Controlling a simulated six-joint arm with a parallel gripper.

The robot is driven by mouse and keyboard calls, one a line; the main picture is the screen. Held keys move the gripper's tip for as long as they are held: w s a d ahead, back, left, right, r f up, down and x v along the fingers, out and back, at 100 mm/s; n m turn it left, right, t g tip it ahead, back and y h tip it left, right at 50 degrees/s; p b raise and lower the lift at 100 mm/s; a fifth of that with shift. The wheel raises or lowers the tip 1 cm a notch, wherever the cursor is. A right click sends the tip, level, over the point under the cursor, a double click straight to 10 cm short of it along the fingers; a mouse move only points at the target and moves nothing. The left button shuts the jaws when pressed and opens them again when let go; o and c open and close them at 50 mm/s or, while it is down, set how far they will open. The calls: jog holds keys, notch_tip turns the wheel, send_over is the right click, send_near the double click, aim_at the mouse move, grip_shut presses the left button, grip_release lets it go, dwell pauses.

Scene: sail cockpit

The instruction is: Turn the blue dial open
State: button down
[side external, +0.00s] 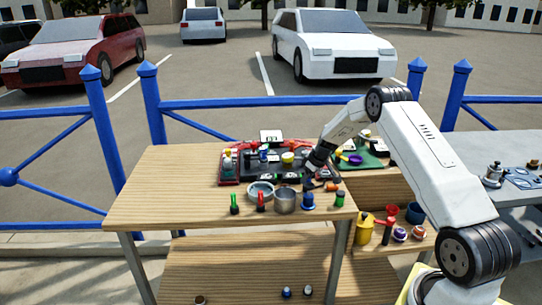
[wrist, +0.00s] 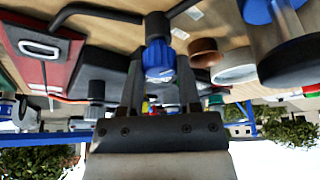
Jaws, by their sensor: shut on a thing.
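The blue dial (wrist: 160,58) is in the middle of the wrist view, a ribbed blue knob below a black fitting on a dark pipe (wrist: 100,12). My gripper (wrist: 160,82) has one dark finger on each side of the dial and is shut on it. In the side external view my gripper (side external: 311,180) is low at the right part of the wooden table. The dial cannot be made out there. How far the dial is turned cannot be told.
The wooden table (side external: 180,185) carries a metal pot (side external: 285,202), a round dish (side external: 261,191) and a blue-based item (side external: 308,201) close to my gripper. A green handle (side external: 234,204) and red handle (side external: 261,202) stand at the front. The table's left part is clear.

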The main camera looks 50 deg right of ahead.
jog(key=shift+c, duration=1.4)
grip_release()
jog(key=shift+r, duration=0.1)
jog(key=v, duration=0.7)
jog(key=shift+s+r, duration=0.2)
jog(key=shift+r, duration=0.05)
jog(key=s+a+r+g, duration=0.1)
jog(key=s+a+r, duration=0.15)
jog(key=a, duration=0.65)
jog(key=s+a+r, duration=0.1)
jog(key=s+a, duration=0.3)
jog(key=a, duration=0.5)
jog(key=s+a+r+g, duration=0.15)
jog(key=s+a, duration=0.25)
jog(key=a, duration=0.5)
jog(key=s+a, duration=0.7)
jog(key=s, duration=0.2)
jog(key=shift+s+a+f+t, duration=0.15)
jog(key=shift+s+f+t, duration=0.1)
jog(key=shift+s+t, duration=0.1)
